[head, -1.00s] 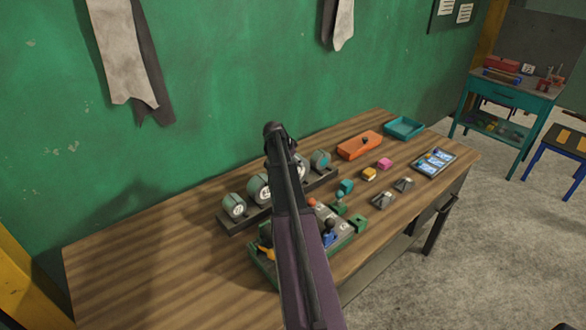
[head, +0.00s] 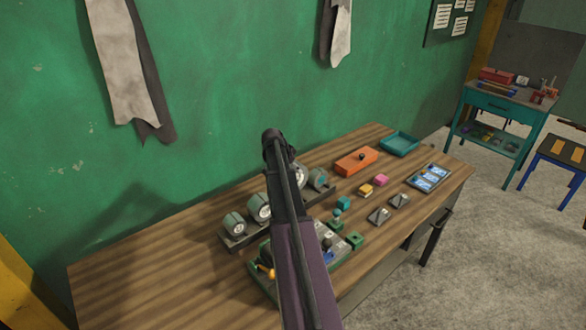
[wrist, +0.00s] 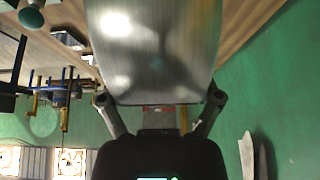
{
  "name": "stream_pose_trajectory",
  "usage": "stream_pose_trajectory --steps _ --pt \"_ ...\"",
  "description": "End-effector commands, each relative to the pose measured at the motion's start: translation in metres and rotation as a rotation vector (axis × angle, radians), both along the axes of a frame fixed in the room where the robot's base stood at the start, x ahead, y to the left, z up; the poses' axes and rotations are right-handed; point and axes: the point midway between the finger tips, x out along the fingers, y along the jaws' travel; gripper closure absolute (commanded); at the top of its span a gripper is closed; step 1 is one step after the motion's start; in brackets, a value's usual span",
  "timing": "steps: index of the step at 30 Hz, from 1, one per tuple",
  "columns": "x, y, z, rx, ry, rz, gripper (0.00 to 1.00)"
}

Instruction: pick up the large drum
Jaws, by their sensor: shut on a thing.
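The large drum (wrist: 155,45) is a grey metallic cylinder and fills the upper middle of the wrist view. My gripper (wrist: 160,98) has one finger at each side of its lower end and is shut on it. In the head view my arm hides the gripper and most of that drum; a pale round face (head: 300,176) shows just right of the arm. Whether the drum is clear of the dark rack (head: 240,240) cannot be told for certain.
Other drums, such as the left one (head: 235,224) and the right one (head: 318,178), sit on the rack. A green tray (head: 262,285) with small parts lies in front. An orange box (head: 356,160) and a teal tray (head: 399,144) are at the back right. The table's left end is clear.

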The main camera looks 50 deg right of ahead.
Motion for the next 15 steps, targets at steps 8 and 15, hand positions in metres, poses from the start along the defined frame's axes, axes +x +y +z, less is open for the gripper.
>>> stream_pose_trajectory --steps 8,15 --pt "0.000 0.000 0.029 -0.001 0.000 0.000 0.79" --pt "0.000 0.000 0.039 -0.001 0.001 0.001 0.79"
